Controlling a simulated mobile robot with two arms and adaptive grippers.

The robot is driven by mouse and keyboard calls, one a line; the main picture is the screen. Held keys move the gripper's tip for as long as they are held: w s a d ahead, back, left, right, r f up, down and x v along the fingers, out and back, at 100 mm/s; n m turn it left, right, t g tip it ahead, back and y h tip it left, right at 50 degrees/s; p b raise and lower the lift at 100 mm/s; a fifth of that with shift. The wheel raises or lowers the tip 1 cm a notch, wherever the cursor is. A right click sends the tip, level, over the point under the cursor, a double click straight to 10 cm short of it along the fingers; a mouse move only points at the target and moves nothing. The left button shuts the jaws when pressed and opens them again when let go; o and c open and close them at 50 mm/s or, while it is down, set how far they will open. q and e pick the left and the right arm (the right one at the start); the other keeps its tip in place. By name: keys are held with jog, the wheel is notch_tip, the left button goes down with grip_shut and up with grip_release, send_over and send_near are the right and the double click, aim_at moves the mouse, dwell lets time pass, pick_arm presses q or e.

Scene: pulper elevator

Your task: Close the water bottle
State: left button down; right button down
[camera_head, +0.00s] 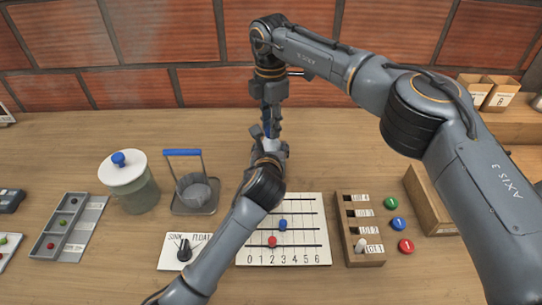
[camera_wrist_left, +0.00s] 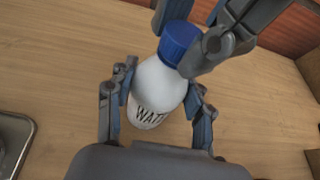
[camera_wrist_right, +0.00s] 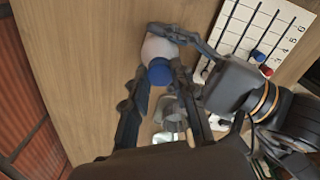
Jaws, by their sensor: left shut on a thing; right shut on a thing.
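The water bottle (camera_wrist_left: 155,85) is white with black lettering and shows in the left wrist view. My left gripper (camera_wrist_left: 162,102) is shut around its body. A blue cap (camera_wrist_left: 178,40) sits on the bottle's top. My right gripper (camera_wrist_right: 159,75) is shut on the cap, which also shows between its fingers in the right wrist view (camera_wrist_right: 160,73). I cannot tell how tightly the cap is seated. In the head view the left gripper (camera_head: 268,148) is just below the right gripper (camera_head: 270,112), and the arms and fingers hide most of the bottle.
A lidded glass jar (camera_head: 140,195) and a wire-handled basket (camera_head: 195,195) stand left. A white numbered board (camera_head: 300,250) lies in front, beside a wooden slotted block (camera_head: 350,250) and several coloured discs. The table behind the grippers, towards the brick wall, is clear.

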jog(key=c, duration=1)
grip_release()
jog(key=shift+r, duration=0.1)
notch_tip(320, 180, up, 12)
jog(key=shift+f, duration=0.1)
pick_arm(q)
jog(key=shift+c, duration=2.3)
grip_release()
jog(key=v, duration=1.2)
